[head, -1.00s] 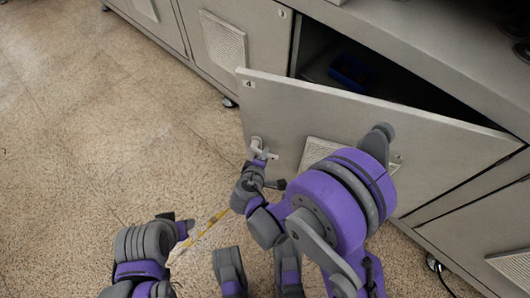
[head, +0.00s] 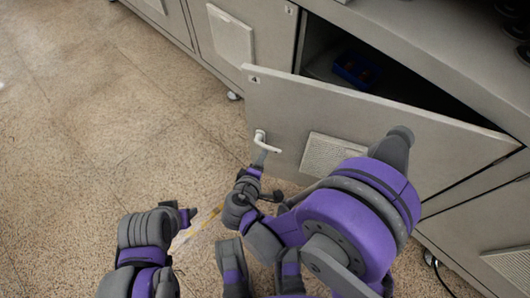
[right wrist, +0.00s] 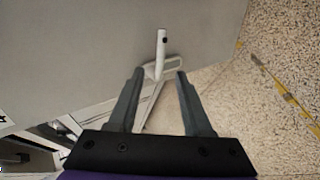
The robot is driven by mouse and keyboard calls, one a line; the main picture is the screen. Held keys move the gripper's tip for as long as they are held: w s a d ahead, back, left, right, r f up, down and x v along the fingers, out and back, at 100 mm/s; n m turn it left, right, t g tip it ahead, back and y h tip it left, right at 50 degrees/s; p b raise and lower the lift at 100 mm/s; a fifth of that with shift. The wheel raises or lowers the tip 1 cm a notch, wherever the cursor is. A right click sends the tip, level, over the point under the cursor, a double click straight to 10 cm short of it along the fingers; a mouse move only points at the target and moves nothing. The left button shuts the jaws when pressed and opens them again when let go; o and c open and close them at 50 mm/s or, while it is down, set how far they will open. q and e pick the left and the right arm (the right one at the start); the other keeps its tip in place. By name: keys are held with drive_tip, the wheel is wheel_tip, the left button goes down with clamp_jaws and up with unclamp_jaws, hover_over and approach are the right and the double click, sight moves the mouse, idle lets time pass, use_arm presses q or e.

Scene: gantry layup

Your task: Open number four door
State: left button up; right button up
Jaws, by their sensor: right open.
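The number four door (head: 300,112) is a grey cabinet panel marked 4 at its upper left corner. It stands ajar, with a dark gap above it. Its white lever handle (head: 262,138) is near the door's left edge. My right gripper (head: 260,160) is open just below the handle in the head view. In the right wrist view the handle (right wrist: 161,48) lies ahead, with its lower end near the gap between the open fingertips (right wrist: 160,72); I cannot tell whether they touch. My left gripper (head: 187,216) is low at the left, over the floor, its jaws unclear.
A blue bin (head: 357,68) sits inside the opened cabinet. The number three door (head: 255,45) beside it is shut. The tiled floor (head: 90,130) at the left is clear apart from a yellow line. A caster (head: 429,258) shows at lower right.

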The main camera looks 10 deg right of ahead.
drive_tip(key=shift+v, duration=1)
